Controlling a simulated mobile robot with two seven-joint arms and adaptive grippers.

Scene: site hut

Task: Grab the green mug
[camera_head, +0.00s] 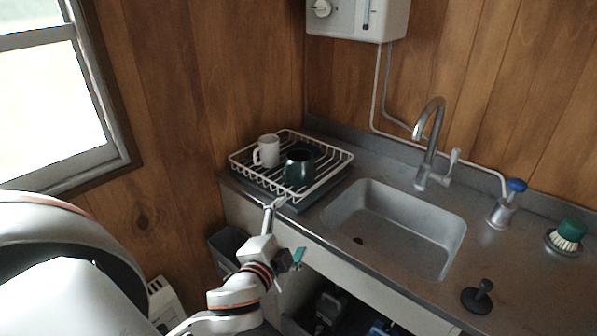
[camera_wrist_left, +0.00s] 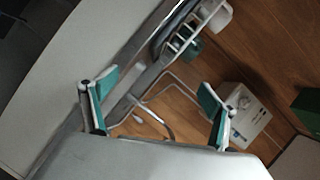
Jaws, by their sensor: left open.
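The dark green mug (camera_head: 299,167) stands in the front part of a white wire dish rack (camera_head: 334,172) on the counter, left of the sink. In the left wrist view the green mug (camera_wrist_left: 193,48) shows small, partly behind the rack's wires. My left gripper (camera_head: 284,232) is open and empty, below and in front of the rack near the counter's front edge, apart from the mug. Its two teal-padded fingers stand wide apart in the left wrist view (camera_wrist_left: 158,88). My right gripper is in neither view.
A white mug (camera_head: 267,150) stands in the rack, behind and left of the green one. The sink (camera_head: 400,225) with its tap (camera_head: 431,140) lies to the right. A black plunger (camera_head: 480,297) and a green-topped brush (camera_head: 569,234) are farther right. A grey bin (camera_head: 226,250) stands below the counter.

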